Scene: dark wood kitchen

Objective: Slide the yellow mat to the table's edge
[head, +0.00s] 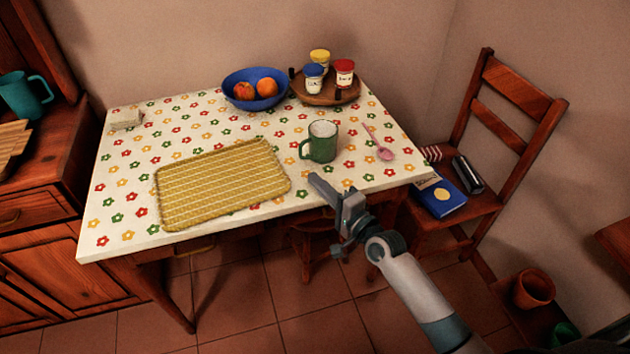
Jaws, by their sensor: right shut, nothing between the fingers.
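The yellow mat (222,184) is a woven rectangle lying flat on the flowered table (122,205). Its near edge lies close to the table's front edge, with a narrow strip of tabletop showing at its lower right. My right gripper (316,182) is shut and empty. It appears near the table's front edge, to the right of the mat and apart from it in the picture; its exact height over the table is hard to tell. My left gripper is not in view.
A green mug (320,143) stands right of the mat, near my right gripper. A pink spoon (381,150) lies farther right. A blue bowl of fruit (254,101) and a wooden tray (325,99) with jars stand at the back. A chair (463,200) holding books stands right.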

